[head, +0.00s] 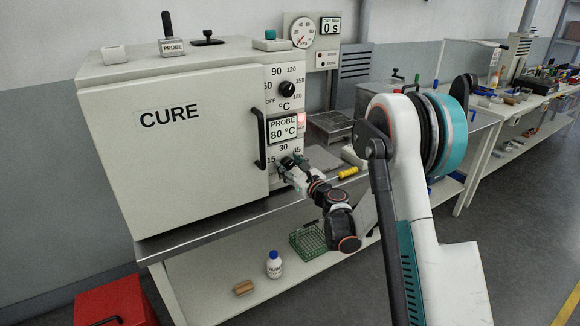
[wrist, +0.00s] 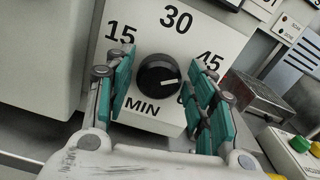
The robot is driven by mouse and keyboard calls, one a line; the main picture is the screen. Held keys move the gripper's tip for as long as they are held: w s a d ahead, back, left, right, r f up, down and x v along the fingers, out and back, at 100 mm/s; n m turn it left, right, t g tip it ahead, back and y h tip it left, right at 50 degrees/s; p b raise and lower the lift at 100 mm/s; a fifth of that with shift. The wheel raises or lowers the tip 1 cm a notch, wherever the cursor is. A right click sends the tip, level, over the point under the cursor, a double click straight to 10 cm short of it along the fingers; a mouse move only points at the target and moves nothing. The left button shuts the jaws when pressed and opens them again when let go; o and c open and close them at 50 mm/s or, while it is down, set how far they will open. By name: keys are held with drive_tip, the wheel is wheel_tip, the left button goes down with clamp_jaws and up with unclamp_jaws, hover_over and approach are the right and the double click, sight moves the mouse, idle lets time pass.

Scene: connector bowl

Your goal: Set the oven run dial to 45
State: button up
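The oven run dial (wrist: 158,75) is a black round knob on the white panel, marked 15, 30 and 45 with MIN below. A further numeral at the lower right is mostly hidden by a finger. The dial's white mark points right, a little below the 45. My gripper (wrist: 160,95) is open, with one teal-padded finger on each side of the dial and a visible gap on both sides. In the head view, my gripper (head: 290,170) is at the lower part of the oven (head: 180,140) panel and covers much of the dial there.
The oven door handle (head: 260,140) stands out just left of the panel. Above are a PROBE display (head: 283,129) reading 80 °C, a lit red lamp (head: 301,118) and a temperature dial (head: 286,88). A yellow object (head: 348,172) lies on the bench to the right.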

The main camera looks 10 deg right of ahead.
idle(0.3)
drive_tip(key=v, duration=1.2)
drive_tip(key=shift+r, duration=0.15)
drive_tip(key=s+a+r+n+g, duration=0.3)
drive_tip(key=s+a+r+n, duration=0.1)
drive_tip(key=s+n, duration=0.35)
drive_tip(key=s+a+r+n+g, duration=0.3)
drive_tip(key=s+a+r+n, duration=0.25)
drive_tip(key=n, duration=0.35)
drive_tip(key=s+d+f+n+g+h, duration=0.1)
drive_tip(key=s+d+n+g+h, duration=0.1)
drive_tip(key=s+n, duration=0.5)
drive_tip(key=s+d+f+n+g+h, duration=0.1)
drive_tip(key=s+n, duration=0.6)
drive_tip(key=s, duration=0.9)
drive_tip(key=d+g+h, duration=0.1)
drive_tip(key=d+h, duration=0.1)
drive_tip(key=d, duration=0.1)
drive_tip(key=shift+f+h, duration=0.2)
drive_tip(key=shift+h, duration=0.1)
drive_tip(key=shift+s, duration=0.1)
